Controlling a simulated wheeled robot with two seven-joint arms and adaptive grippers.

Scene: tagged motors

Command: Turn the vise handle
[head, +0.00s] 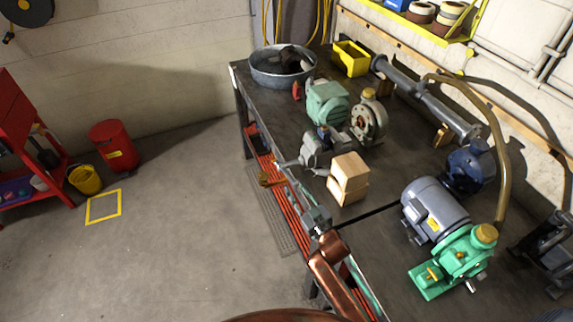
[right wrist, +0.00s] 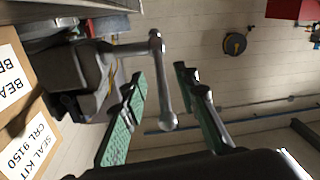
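The grey vise (head: 325,150) stands at the left edge of the workbench, beside two stacked boxes. In the right wrist view the vise (right wrist: 85,65) is at upper left, and its handle (right wrist: 163,85), a steel bar with rounded ends, hangs down from the screw. My right gripper (head: 318,218) is in front of the vise, off the bench's left edge. In the right wrist view its green-padded fingers (right wrist: 165,95) are spread apart, and the handle bar shows in the gap between them. No contact is visible; I cannot tell the depth. My left gripper is out of view.
Two cardboard boxes (head: 348,170) sit right of the vise. Pumps and motors, including a grey motor (head: 435,208) and a green pump (head: 455,262), fill the bench (head: 390,238). A metal tub (head: 270,72) stands at the far end. The floor left of the bench is open.

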